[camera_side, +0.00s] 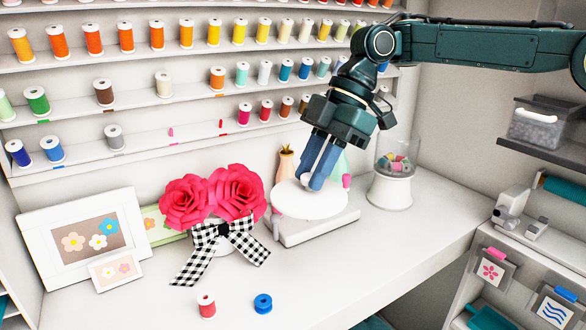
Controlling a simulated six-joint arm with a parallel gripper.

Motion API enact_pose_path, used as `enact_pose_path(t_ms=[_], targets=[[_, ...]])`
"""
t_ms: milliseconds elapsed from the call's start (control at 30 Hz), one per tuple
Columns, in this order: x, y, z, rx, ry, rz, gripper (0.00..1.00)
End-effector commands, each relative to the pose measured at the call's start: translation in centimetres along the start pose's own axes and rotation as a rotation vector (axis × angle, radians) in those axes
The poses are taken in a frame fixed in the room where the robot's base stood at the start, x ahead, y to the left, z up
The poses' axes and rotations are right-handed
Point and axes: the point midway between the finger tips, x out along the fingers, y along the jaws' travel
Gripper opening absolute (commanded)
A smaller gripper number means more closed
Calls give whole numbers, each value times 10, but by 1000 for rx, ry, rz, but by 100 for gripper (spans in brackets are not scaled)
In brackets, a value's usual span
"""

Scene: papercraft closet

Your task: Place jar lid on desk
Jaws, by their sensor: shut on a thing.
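My gripper (312,184) points down over the white stand on the desk, its blue fingers close together. It is shut on a small white piece (304,180) at the fingertips, which appears to be the jar lid or its knob; the fingers hide much of it. A round white disc (320,207) lies directly below the fingertips, and I cannot tell whether it is part of the lid or the stand's plate. The clear jar (399,158) with colourful pieces and a white base stands to the right, its top appearing uncovered. The white desk (345,262) has bare room in front.
Red paper roses with a checked bow (226,230) stand left of the stand (312,232). A red spool (206,305) and a blue spool (263,303) are near the front. Picture frames (85,238) lean at left. Spool shelves line the wall.

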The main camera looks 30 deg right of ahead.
Motion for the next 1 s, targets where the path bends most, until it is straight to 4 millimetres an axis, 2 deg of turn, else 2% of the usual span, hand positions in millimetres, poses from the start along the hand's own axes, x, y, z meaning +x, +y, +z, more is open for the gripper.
enact_pose_path(t_ms=[167,367,1000], targets=[[5,0,2,2,2,0,1],[22,-1,12,5,1,-2,1],[119,-1,69,5,-1,-1,1]])
